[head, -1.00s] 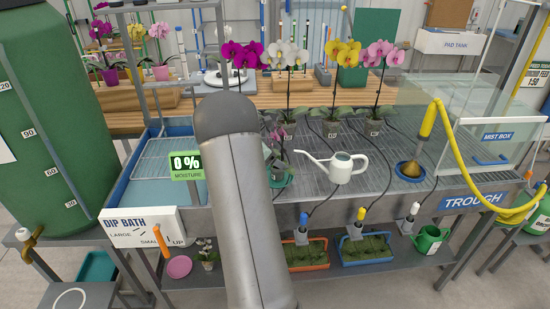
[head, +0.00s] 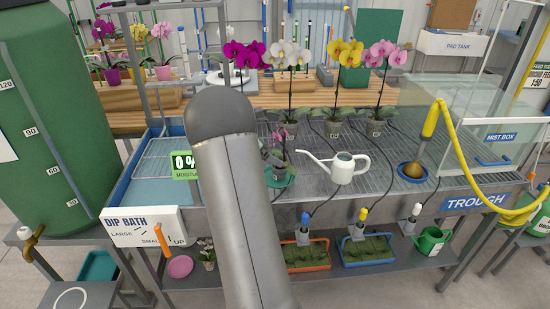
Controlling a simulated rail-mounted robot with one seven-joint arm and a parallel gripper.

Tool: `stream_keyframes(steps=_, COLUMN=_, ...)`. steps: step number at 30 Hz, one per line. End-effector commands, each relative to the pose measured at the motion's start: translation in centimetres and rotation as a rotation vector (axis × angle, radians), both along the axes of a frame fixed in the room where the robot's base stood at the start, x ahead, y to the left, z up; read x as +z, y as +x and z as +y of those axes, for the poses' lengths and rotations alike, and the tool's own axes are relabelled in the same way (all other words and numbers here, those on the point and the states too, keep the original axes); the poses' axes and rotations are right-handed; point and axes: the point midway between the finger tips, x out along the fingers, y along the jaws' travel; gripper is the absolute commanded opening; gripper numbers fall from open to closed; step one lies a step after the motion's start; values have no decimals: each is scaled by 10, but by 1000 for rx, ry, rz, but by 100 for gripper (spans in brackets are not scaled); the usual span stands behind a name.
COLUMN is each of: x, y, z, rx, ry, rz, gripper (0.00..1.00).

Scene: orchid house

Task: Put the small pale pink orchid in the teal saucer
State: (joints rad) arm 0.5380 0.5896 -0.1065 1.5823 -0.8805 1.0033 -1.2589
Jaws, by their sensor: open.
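A small pink-flowered orchid (head: 280,134) stands upright at the teal saucer (head: 289,181) on the trough's wire bench, just right of my arm. Its base appears to be within the saucer, but my arm and gripper hide part of it, so exact seating cannot be told. My gripper (head: 275,157) shows only as a small dark part beside the orchid's lower stem, mostly hidden behind my arm. It is open; whether it touches the plant cannot be told. Another small, pale-flowered orchid (head: 208,257) is on the lower shelf, partly visible.
A white watering can (head: 345,170) stands right of the saucer, its spout pointing toward it. A blue saucer (head: 411,172) is further right. Tall potted orchids (head: 334,126) and black tubes line the back. A pink saucer (head: 180,266) lies on the lower shelf.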

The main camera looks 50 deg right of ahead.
Motion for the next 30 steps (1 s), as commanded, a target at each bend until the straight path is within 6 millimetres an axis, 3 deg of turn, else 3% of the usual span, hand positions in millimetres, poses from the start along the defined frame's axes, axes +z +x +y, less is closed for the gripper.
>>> stream_keyframes(steps=8, x=20, y=8, z=18, rx=-1, ry=0, rz=-1, gripper=94)
stream_keyframes(steps=25, x=20, y=8, z=18, rx=-1, ry=0, rz=1, gripper=94)
stream_keyframes(steps=30, x=37, y=8, z=18, rx=-1, ry=0, rz=0, gripper=94)
